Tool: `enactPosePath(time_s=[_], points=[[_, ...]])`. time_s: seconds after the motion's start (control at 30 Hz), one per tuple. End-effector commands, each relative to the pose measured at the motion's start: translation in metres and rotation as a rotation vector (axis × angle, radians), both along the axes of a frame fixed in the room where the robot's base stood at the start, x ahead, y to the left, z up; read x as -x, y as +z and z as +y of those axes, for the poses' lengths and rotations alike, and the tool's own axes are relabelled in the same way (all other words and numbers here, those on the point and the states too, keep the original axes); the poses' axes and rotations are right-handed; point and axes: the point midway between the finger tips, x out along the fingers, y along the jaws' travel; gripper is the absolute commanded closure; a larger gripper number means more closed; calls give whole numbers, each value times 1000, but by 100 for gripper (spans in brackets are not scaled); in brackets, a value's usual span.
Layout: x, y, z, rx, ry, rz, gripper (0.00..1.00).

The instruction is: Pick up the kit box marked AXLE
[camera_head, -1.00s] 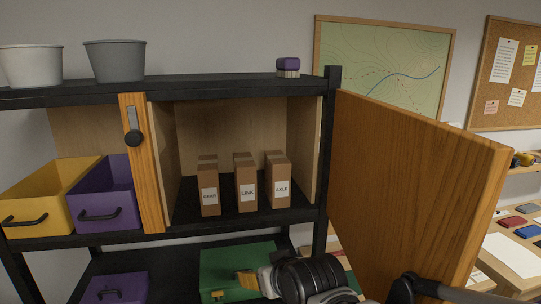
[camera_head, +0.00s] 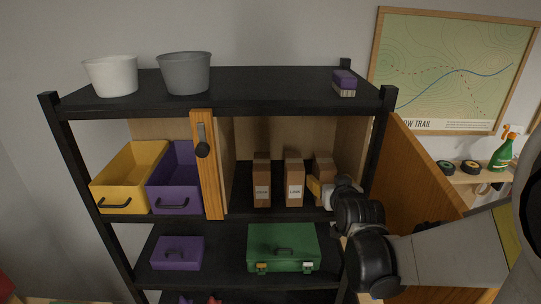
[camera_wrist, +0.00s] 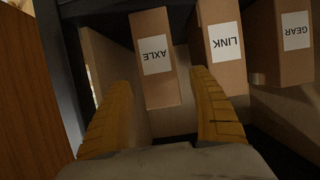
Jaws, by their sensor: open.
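The AXLE kit box (camera_wrist: 160,90) is a brown carton with a white label. It stands upright at the right end of a row of cartons in the open cupboard compartment. In the head view the AXLE box (camera_head: 323,163) is partly hidden by my gripper (camera_head: 318,190). In the wrist view my gripper (camera_wrist: 160,115) is open, with one yellow finger on each side of the AXLE box's near part. The right-hand finger lies close to the LINK box (camera_wrist: 224,45). I cannot tell whether either finger touches a box.
The GEAR box (camera_head: 262,182) stands left of the LINK box. Yellow (camera_head: 125,178) and purple (camera_head: 176,182) bins share the shelf. A green case (camera_head: 284,248) sits below.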

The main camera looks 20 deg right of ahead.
Motion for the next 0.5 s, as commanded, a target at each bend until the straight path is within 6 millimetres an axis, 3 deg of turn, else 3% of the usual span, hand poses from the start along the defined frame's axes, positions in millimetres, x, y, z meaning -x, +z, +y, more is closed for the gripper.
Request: enactPosePath(time_s=[0.23, 0.5], points=[[-17, -7, -5, 0, 0, 1, 30], [-52, -19, -15, -2, 1, 1, 30]])
